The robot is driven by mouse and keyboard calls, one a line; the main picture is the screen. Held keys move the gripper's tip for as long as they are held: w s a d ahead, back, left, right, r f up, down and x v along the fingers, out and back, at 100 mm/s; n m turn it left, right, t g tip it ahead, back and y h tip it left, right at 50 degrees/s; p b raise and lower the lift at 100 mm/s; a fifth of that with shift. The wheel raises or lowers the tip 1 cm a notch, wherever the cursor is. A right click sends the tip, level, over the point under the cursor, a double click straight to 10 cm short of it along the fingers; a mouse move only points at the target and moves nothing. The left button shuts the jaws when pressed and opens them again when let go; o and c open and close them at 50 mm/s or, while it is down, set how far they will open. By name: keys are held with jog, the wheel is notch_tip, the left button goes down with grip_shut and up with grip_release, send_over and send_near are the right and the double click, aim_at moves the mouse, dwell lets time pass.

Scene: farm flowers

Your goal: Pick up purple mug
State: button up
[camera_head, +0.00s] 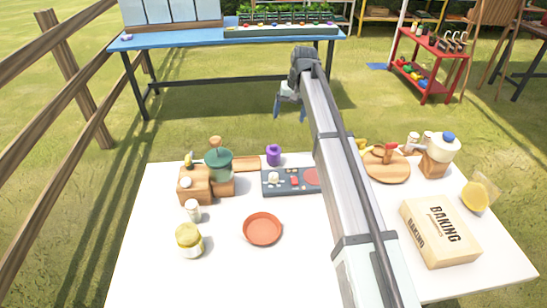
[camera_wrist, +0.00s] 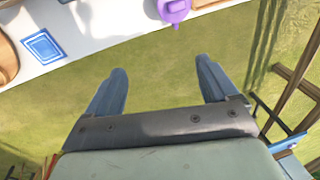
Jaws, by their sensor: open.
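The purple mug (camera_head: 273,155) stands near the far edge of the white table, just behind a dark grey panel with coloured parts. In the wrist view the purple mug (camera_wrist: 174,10) is at the top edge, partly cut off, beyond the fingertips and slightly right of the middle. My gripper (camera_head: 290,110) hangs past the table's far edge, above the grass, apart from the mug. In the wrist view my gripper (camera_wrist: 161,68) has its two fingers spread wide, with only grass between them.
The white table (camera_head: 150,270) holds the grey panel (camera_head: 284,181), an orange plate (camera_head: 262,229), a yellow-lidded jar (camera_head: 189,241), a green-topped grinder (camera_head: 219,165) and a baking box (camera_head: 440,231). My arm hides part of the table's middle. A blue table (camera_head: 185,39) stands behind, across the grass.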

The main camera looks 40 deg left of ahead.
jog(key=r+n+h, duration=0.1)
jog(key=h, duration=0.1)
send_over(273, 146)
jog(key=w, duration=0.2)
jog(key=shift+t, duration=0.4)
jog(key=f, duration=0.8)
jog(key=shift+s+a+f, duration=0.1)
jog(key=shift+s+f, duration=0.05)
jog(key=shift+s, duration=0.1)
jog(key=shift+s+a+f, duration=0.15)
jog(key=shift+f, duration=1.15)
jog(key=shift+s+a+f, duration=0.1)
jog(key=shift+f, duration=1.2)
jog(key=c, duration=1.2)
jog(key=shift+o, duration=0.2)
jog(key=shift+r, duration=0.15)
